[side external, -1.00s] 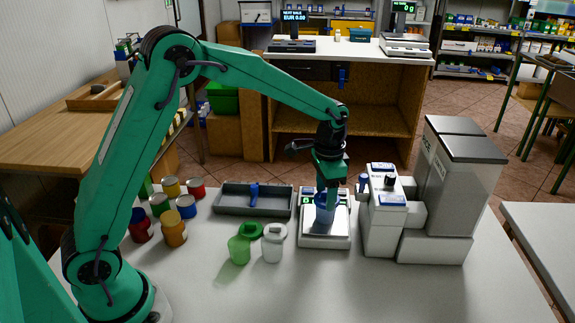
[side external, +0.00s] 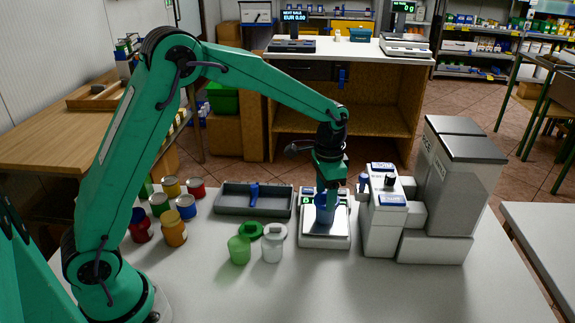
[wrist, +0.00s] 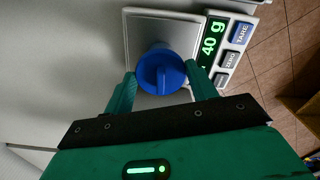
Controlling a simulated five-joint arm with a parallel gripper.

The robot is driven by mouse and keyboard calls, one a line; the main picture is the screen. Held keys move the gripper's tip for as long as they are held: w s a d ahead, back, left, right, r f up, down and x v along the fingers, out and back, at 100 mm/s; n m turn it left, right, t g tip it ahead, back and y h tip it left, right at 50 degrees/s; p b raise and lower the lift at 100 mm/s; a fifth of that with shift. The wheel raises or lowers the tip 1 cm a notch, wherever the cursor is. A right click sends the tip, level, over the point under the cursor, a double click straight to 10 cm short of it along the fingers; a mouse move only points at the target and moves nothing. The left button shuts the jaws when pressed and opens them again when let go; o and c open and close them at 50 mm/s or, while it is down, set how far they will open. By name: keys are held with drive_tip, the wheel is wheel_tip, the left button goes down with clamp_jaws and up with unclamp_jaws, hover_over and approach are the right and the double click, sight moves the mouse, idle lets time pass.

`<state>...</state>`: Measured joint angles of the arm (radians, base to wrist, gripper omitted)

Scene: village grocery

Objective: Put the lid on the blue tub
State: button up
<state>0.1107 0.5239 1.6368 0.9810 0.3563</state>
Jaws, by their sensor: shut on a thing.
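The translucent blue tub (side external: 324,214) stands on the plate of the white scale (side external: 324,240). The blue lid (wrist: 161,72), a round disc with a raised bar grip, shows in the wrist view between the fingers of my gripper (wrist: 160,76). My gripper (side external: 326,190) points down over the scale and is shut on the lid's sides. In the side view the lid is at or just above the tub's mouth; I cannot tell whether it is seated. In the wrist view the lid hides most of the tub. The scale's display (wrist: 212,38) reads 40 g.
A green tub (side external: 239,250) and a white tub (side external: 272,248) stand left of the scale, a green lid (side external: 250,231) behind them. A grey tray (side external: 230,203) lies farther back; several jars (side external: 174,228) stand left. A white machine (side external: 384,225) stands close right.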

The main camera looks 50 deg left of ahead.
drive_tip(key=shift+f, duration=0.25)
idle(0.5)
drive_tip(key=o, duration=1.4)
drive_tip(key=shift+r, duration=0.15)
drive_tip(key=shift+r, duration=2.65)
drive_tip(key=shift+c, duration=0.4)
clamp_jaws()
